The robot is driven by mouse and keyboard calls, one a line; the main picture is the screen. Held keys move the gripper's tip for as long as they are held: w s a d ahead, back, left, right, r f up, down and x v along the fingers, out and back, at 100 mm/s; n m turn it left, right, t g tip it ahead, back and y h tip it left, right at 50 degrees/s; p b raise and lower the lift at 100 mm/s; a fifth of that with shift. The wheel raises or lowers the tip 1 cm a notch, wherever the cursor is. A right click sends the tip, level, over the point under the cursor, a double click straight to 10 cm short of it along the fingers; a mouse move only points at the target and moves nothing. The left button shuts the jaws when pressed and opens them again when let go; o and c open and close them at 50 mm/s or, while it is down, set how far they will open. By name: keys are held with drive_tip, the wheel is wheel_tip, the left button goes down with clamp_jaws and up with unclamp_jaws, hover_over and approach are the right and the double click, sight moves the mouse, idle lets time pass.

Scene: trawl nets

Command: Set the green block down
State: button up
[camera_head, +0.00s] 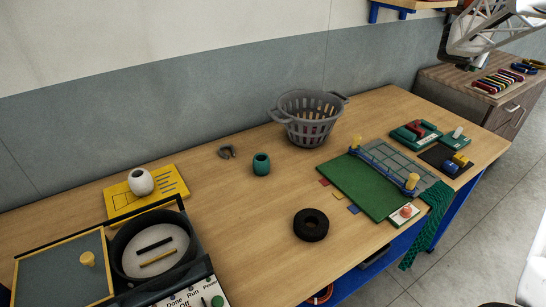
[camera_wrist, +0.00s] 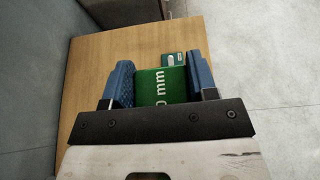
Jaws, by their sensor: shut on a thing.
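The green block (camera_wrist: 162,88) has white lettering ending in "mm" on its face. In the wrist view it sits between the two blue fingers of my gripper (camera_wrist: 160,75), which is shut on it. In the head view my arm reaches in at the top right, above the far right end of the table and the drawer cabinet. The block is not clear to make out there. What lies directly under the block is hidden in the wrist view.
The wooden table (camera_head: 255,215) bears a grey basket (camera_head: 303,132), a black ring (camera_head: 311,225), a teal pot (camera_head: 261,164) and a green board (camera_head: 352,187) with a net. Small trays (camera_head: 415,134) stand at the right end. A wooden cabinet (camera_head: 440,85) holds coloured tools.

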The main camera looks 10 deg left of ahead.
drive_tip(key=w+a+n+t+y, duration=0.25)
drive_tip(key=a+n+y, duration=0.25)
drive_tip(key=a, duration=1.3)
drive_tip(key=s+a+n+y, duration=0.3)
drive_tip(key=a+y, duration=0.1)
drive_tip(key=a, duration=0.7)
drive_tip(key=s+a+n+y, duration=0.3)
drive_tip(key=s+a, duration=0.1)
drive_tip(key=a, duration=0.6)
drive_tip(key=s+a+n+y, duration=0.3)
drive_tip(key=a+n+y, duration=0.1)
drive_tip(key=a, duration=0.7)
drive_tip(key=s+a+n+g+y, duration=0.7)
drive_tip(key=s+a+n+g, duration=0.5)
drive_tip(key=s+a, duration=1.6)
drive_tip(key=f, duration=2)
drive_tip(key=s+d+f, duration=0.1)
drive_tip(key=f, duration=0.9)
drive_tip(key=shift+s+f, duration=0.1)
drive_tip(key=shift+f, duration=0.25)
drive_tip(key=shift+a, duration=0.1)
drive_tip(key=shift+w+a+f, duration=0.2)
drive_tip(key=shift+w+a, duration=1.5)
drive_tip(key=shift+w, duration=0.15)
drive_tip(key=shift+w+a+f, duration=0.25)
drive_tip(key=shift+w+a, duration=1.5)
drive_tip(key=shift+w, duration=0.05)
drive_tip(key=shift+w+a+f, duration=0.2)
drive_tip(key=shift+w+a, duration=1.5)
drive_tip(key=shift+w, duration=0.15)
